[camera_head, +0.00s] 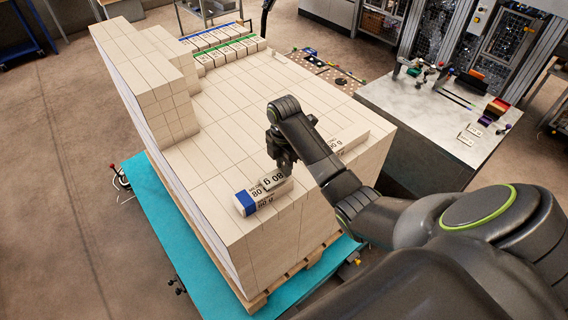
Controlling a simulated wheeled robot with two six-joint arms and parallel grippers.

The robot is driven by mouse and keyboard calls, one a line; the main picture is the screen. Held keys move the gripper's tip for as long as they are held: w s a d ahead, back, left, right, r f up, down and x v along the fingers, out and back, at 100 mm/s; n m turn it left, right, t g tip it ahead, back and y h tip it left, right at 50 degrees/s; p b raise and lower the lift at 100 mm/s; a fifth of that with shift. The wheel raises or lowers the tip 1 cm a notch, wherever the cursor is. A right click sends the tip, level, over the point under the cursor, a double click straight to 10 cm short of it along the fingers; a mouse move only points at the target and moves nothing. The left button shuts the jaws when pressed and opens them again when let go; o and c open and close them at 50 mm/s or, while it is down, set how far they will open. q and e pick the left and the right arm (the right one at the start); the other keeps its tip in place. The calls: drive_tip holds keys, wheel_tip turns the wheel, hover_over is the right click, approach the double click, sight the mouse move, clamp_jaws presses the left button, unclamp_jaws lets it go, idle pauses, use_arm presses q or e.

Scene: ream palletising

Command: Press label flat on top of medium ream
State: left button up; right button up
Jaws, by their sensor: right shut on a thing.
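A small ream with a blue end band (244,203) and "80 g" print lies on top of the big stack near its front corner. A white label (273,180) printed "80 g" is over the right part of this ream, slightly tilted. I cannot tell whether it touches the ream's top. My right gripper (283,170) is shut on the label and points down at it; its fingertips are partly hidden by the wrist. My left gripper is not in view. Another ream (350,138) marked "g" lies to the right, partly behind my right arm.
The stack (250,100) stands on a wooden pallet (258,300) over a teal platform (165,225). Taller piles rise at its left. Reams with blue and green bands (225,50) line its back edge. A grey worktable (425,115) with tools stands right.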

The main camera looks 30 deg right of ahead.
drive_tip(key=shift+f, duration=0.55)
drive_tip(key=shift+p, duration=0.3)
idle(0.4)
drive_tip(key=shift+f, duration=0.2)
idle(1.0)
drive_tip(key=o, duration=1)
drive_tip(key=shift+o, duration=0.2)
drive_tip(key=shift+r, duration=0.1)
